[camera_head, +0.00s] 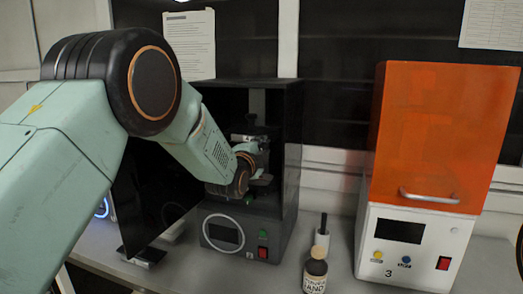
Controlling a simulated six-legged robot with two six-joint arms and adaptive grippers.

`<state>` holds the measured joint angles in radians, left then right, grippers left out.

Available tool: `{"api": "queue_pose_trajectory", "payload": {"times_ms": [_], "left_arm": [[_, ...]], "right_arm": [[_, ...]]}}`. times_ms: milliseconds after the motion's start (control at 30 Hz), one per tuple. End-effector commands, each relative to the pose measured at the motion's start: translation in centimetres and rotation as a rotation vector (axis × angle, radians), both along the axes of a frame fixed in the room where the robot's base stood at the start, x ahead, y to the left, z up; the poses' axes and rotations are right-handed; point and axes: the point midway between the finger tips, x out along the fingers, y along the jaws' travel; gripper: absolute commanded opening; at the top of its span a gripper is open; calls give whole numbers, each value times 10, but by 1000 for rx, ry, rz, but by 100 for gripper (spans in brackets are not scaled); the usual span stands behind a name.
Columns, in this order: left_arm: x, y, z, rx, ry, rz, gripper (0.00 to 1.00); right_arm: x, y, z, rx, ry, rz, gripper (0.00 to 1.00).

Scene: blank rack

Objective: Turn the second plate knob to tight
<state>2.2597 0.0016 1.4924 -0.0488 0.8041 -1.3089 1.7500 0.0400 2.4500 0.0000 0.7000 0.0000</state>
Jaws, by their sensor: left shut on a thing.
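My left arm comes in from the left and reaches into the open front of the black printer (285,190) in the middle. Its left gripper (258,172) is inside the printer, at the plate assembly (245,138) below the upright column. The gripper is shut on the plate knob, which the fingers and wrist largely hide. I cannot tell how far the knob is turned. My right gripper is not in view.
A printer with an orange cover (440,130) and white base marked 3 stands to the right.

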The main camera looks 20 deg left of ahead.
Motion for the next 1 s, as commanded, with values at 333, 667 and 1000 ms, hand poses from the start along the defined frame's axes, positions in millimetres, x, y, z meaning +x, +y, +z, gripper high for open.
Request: {"api": "queue_pose_trajectory", "payload": {"times_ms": [333, 667, 1000], "left_arm": [[1, -1, 5, 106, -13, -1, 0], [1, -1, 5, 118, -13, -1, 0], [1, -1, 3, 117, -10, -1, 43]], "right_arm": [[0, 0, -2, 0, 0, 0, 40], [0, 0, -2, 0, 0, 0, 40], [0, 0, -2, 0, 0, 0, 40]]}}
